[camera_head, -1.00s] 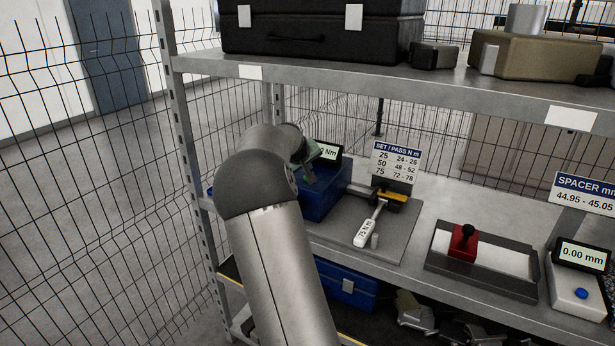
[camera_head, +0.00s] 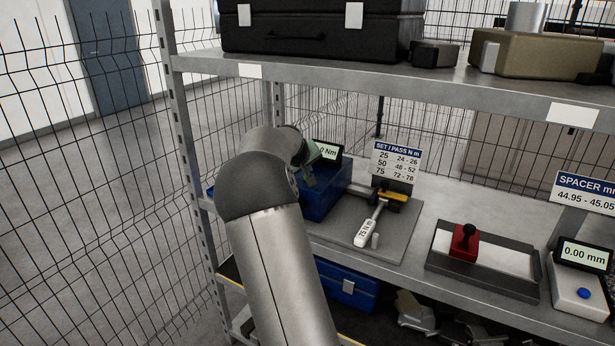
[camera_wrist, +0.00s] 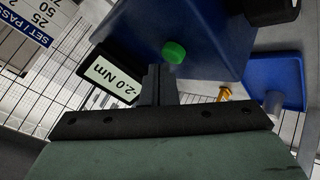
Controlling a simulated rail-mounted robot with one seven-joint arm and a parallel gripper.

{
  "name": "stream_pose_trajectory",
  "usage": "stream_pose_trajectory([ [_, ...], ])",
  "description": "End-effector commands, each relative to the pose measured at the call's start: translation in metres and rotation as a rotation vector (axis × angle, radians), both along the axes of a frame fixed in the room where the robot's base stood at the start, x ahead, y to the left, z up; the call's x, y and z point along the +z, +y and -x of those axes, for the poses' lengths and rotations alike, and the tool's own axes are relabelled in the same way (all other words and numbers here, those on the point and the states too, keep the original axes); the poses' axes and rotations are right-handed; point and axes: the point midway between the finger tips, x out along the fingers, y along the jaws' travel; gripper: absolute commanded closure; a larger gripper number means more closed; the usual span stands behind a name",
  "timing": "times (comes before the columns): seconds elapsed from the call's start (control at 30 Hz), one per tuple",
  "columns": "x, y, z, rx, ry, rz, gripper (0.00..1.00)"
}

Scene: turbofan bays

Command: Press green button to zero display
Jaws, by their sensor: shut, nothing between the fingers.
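The green button (camera_wrist: 174,52) is a small round cap on the blue tester box (camera_wrist: 205,30) in the wrist view. My gripper (camera_wrist: 154,68) is shut and empty, its fingertips close beside the button. I cannot tell whether they touch it. The display (camera_wrist: 113,80), a black-framed screen beside the box, appears to read -2.0 Nm. In the head view the blue box (camera_head: 328,195) stands on the shelf's left end, and my gripper (camera_head: 311,183) is over it, hiding the button. The display (camera_head: 328,152) is partly covered there.
A torque wrench (camera_head: 370,225) lies on a grey plate right of the box, before a SET/PASS sign (camera_head: 396,160). A red block (camera_head: 463,243) and a 0.00 mm gauge with a blue button (camera_head: 582,293) stand farther right. The upper shelf (camera_head: 400,82) is overhead.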

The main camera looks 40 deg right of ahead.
Motion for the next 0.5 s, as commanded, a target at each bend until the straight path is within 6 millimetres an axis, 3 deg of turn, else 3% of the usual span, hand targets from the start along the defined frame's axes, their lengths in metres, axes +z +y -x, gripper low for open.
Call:
stream_pose_trajectory([
  [0.5,-0.0071,0.0,0.0001,0.0,0.0,0.0,1.0],
])
